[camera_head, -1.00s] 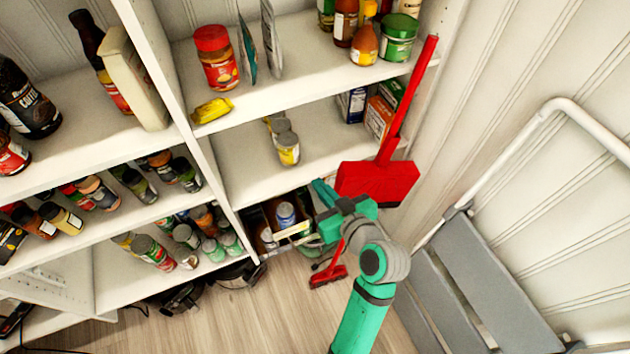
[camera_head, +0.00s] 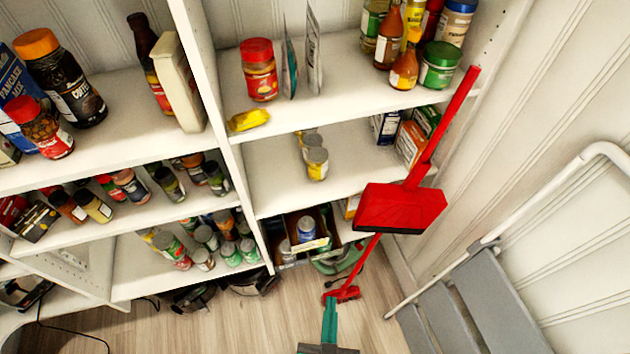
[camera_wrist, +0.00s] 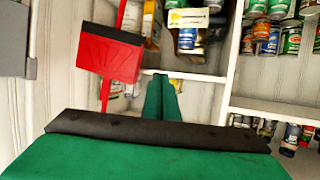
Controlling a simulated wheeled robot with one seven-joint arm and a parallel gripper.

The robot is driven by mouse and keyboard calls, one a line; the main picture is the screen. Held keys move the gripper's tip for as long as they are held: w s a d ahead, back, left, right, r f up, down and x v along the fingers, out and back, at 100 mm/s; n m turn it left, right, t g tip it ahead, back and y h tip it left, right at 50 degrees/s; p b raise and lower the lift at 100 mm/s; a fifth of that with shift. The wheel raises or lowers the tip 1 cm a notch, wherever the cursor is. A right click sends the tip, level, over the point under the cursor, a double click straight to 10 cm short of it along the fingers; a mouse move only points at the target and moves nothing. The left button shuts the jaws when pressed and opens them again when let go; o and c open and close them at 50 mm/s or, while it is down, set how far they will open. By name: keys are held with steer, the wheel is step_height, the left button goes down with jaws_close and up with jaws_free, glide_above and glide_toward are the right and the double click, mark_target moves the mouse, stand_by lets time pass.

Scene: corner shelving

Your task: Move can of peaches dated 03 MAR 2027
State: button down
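No peach label or date can be read on any can. Two or three yellow-labelled cans (camera_head: 317,163) stand in a row on the middle shelf of the right bay. Several cans (camera_head: 170,250) stand on the lowest shelf of the left bay, and several more cans and jars (camera_head: 93,206) on the shelf above it. The wrist view shows cans (camera_wrist: 268,38) on a shelf at upper right. My gripper (camera_head: 331,302) is low over the floor, in front of the shelving and apart from all cans. Its green fingers (camera_wrist: 161,84) look closed together in the wrist view, with nothing between them.
A red dustpan (camera_head: 402,207) hangs at the right bay's front edge, with a red broom (camera_head: 343,293) below. A dark crate (camera_head: 284,232) holding cans stands under the middle shelf. A grey folding step ladder (camera_head: 487,300) leans at right.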

steer(key=s+a+r+n+t+y, duration=0.1)
steer(key=s+a+r, duration=0.2)
steer(key=s, duration=0.6)
steer(key=shift+s+r, duration=0.25)
steer(key=shift+r, duration=0.35)
